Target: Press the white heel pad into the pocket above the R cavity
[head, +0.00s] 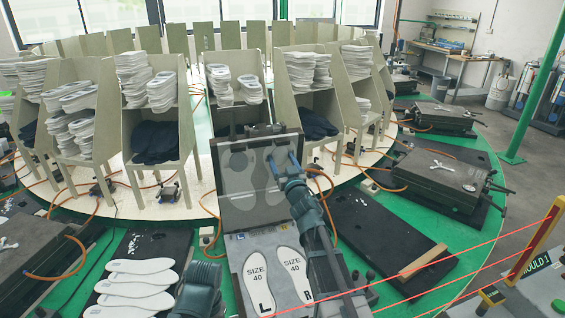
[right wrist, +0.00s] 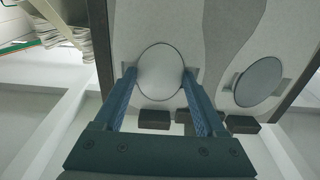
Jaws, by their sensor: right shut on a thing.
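The white heel pad (right wrist: 160,72) is a pale oval between the two blue fingers of my right gripper (right wrist: 158,76), which is shut on it. The pad lies against or in a pocket of the raised mould lid (head: 230,195); I cannot tell how deep. My right gripper (head: 283,160) also shows in the head view at the right half of the lid, hiding the pad there. Below, the R cavity (head: 292,268) and L cavity (head: 258,280) hold white shapes marked SIZE 40. My left gripper (head: 200,290) shows only partly at the bottom, its fingers unclear.
A second oval (right wrist: 258,82) sits in the lid beside the pad. White insoles (head: 138,282) lie on a dark mat at lower left. Racks with insole stacks (head: 160,90) stand behind the lid. A closed mould (head: 435,177) and a yellow post (head: 535,240) with red lines are at right.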

